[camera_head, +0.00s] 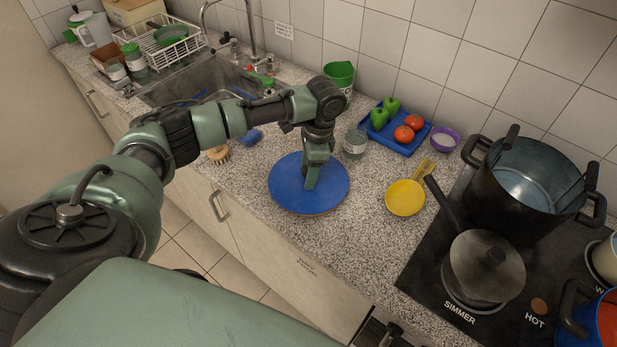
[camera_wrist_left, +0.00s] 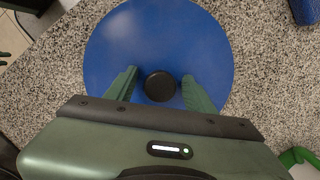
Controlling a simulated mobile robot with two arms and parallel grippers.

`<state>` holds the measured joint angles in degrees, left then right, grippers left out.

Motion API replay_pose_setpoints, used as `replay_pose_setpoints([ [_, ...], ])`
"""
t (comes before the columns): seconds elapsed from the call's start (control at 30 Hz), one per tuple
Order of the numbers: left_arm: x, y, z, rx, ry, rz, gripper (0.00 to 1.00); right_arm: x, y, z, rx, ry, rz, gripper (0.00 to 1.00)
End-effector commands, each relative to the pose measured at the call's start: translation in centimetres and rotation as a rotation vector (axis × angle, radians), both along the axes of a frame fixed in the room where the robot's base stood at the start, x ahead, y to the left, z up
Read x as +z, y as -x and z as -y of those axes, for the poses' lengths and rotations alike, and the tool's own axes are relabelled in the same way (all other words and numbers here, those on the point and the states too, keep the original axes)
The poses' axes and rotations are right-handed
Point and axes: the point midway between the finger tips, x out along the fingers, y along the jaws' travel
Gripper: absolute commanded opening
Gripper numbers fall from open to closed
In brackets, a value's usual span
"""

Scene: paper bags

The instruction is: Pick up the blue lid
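The blue lid (camera_head: 287,188) lies flat on the speckled counter. It is round, and in the left wrist view (camera_wrist_left: 200,40) its black knob (camera_wrist_left: 159,87) shows near the middle. My left gripper (camera_head: 312,182) points down over the lid and hides the knob in the head view. In the left wrist view my left gripper (camera_wrist_left: 158,74) is open, one finger on each side of the knob with a visible gap to both. My right gripper cannot be made out in either view.
A yellow ladle (camera_head: 405,198), a glass jar (camera_head: 355,143), a blue tray (camera_head: 391,145) of fruit and a green cup (camera_head: 340,75) stand around the lid. The stove with a large dark pot (camera_head: 490,200) is to the right, the sink (camera_head: 210,85) behind left.

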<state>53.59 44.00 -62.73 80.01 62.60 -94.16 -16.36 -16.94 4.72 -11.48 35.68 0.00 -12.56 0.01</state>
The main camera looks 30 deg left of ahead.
Motion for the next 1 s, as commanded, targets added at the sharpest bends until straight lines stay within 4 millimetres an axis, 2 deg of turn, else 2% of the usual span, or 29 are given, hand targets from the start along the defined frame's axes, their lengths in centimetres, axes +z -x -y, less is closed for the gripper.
replay_pose_setpoints([
  [0.03, 0.0, 0.0, 0.0, 0.0, 0.001, 0.001, 0.36, 0.0, 0.0, 0.0, 0.0, 0.0, -0.001, 0.35],
  [0.17, 0.0, 0.0, 0.0, 0.0, 0.001, 0.001, 0.0, 0.0, 0.1, 0.0, 0.0, 0.0, -0.002, 0.35],
  [0.47, 0.2, -0.1, 0.0, 0.0, 0.001, 0.002, 0.0, -0.1, 0.6, 0.0, -0.001, 0.0, -0.008, 0.35],
  [0.67, 1.3, -0.2, 0.0, 0.001, 0.0, 0.004, 0.0, -0.4, 0.6, -0.2, -0.002, -0.002, -0.009, 0.35],
  [0.87, 4.9, -0.2, 0.0, 0.0, 0.002, 0.007, 0.0, -1.2, 0.6, -0.3, -0.003, -0.003, -0.009, 0.35],
  [1.0, 8.9, -0.2, 0.0, -0.001, 0.002, 0.01, 0.0, -2.1, 0.6, -0.3, -0.003, -0.003, -0.009, 0.35],
])
